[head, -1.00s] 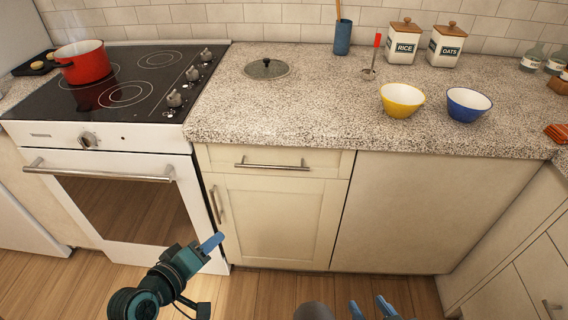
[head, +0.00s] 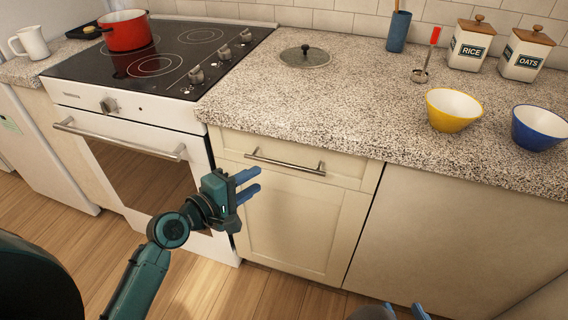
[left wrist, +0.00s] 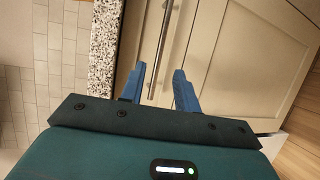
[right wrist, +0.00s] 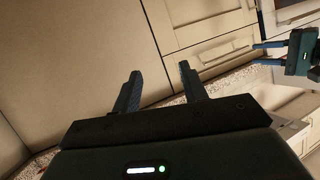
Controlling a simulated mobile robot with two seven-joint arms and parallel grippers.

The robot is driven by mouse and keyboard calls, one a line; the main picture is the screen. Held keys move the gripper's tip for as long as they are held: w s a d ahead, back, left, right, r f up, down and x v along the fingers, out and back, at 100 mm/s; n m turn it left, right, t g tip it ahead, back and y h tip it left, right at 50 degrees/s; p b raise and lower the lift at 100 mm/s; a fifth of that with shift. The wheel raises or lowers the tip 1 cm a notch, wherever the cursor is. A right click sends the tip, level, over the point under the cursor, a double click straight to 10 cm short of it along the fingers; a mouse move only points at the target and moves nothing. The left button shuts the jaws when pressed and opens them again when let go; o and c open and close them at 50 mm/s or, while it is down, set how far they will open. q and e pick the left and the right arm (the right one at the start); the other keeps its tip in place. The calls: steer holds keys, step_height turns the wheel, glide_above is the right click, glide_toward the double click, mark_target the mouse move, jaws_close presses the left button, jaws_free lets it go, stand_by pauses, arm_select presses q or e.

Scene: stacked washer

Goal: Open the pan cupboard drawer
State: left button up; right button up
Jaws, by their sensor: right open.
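The drawer (head: 345,170) is a cream panel under the counter, shut, with a horizontal metal bar handle (head: 285,162). My left gripper (head: 258,183) is open and empty, in front of the cupboard just below the handle's left part. In the left wrist view the handle (left wrist: 161,45) lies ahead, in line with the gap between the open fingers (left wrist: 158,78), not gripped. My right gripper (head: 402,314) shows only at the bottom edge of the head view. Its fingers (right wrist: 157,80) are apart and empty in the right wrist view.
The cupboard door (head: 295,220) below the drawer is shut. The oven (head: 140,145) stands to the left. The counter (head: 350,100) overhangs above, holding a pan lid (head: 305,58), a yellow bowl (head: 453,110) and a blue bowl (head: 540,128). Floor is clear in front.

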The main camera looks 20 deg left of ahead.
mark_target(280, 165)
arm_select(q)
steer(key=x, duration=1)
steer(key=shift+w+d+f+b, duration=0.1)
steer(key=shift+w+f+b, duration=0.1)
steer(key=shift+b, duration=0.2)
jaws_close()
